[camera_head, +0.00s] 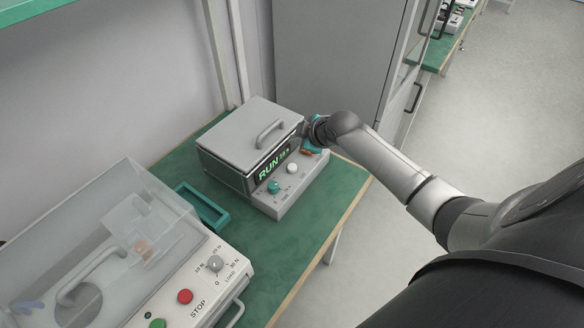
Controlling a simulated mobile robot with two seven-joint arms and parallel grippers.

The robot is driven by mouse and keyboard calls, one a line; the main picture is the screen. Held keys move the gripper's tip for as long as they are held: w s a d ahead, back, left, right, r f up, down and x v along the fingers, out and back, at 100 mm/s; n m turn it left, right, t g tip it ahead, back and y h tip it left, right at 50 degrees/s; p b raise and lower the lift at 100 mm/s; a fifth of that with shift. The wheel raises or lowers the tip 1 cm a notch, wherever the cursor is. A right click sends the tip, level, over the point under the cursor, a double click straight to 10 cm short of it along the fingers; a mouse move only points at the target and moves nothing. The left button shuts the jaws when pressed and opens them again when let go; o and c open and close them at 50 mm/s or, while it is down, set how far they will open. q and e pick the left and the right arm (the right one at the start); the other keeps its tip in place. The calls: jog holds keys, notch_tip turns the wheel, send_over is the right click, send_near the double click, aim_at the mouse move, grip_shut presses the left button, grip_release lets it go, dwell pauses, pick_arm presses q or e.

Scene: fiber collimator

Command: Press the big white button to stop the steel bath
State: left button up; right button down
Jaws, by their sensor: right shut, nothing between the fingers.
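The steel bath (215,150) is a grey box with a closed lid and a lid handle, standing on the green table. Its dark display (273,163) reads RUN in green, with smaller figures beside it. The big white button (293,168) is on the sloped front panel, to the right of a teal knob (273,187). My right gripper (308,150) is shut and empty, at the bath's right end, just above and right of the white button. It looks apart from the button, though the exact gap is hard to judge. My left gripper is out of view.
A second machine with a clear cover (100,225), red STOP button (185,296), green button and load knob stands at front left. A teal tray (203,207) lies between the machines. The table's right edge (330,240) is clear. A grey cabinet (335,60) stands behind.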

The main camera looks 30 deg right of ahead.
jog(key=b, duration=0.6)
send_over(295, 169)
notch_tip(295, 169, down, 7)
jog(key=shift+d+r, duration=0.1)
jog(key=shift+f, duration=0.45)
jog(key=shift+f+b, duration=0.2)
jog(key=shift+b, duration=0.1)
dwell(1.0)
jog(key=shift+f, duration=0.25)
jog(key=shift+f+b, duration=0.4)
jog(key=shift+f, duration=0.15)
dwell(0.7)
jog(key=shift+r, duration=0.1)
jog(key=shift+r+p, duration=0.85)
jog(key=shift+p, duration=0.15)
jog(key=shift+r, duration=0.1)
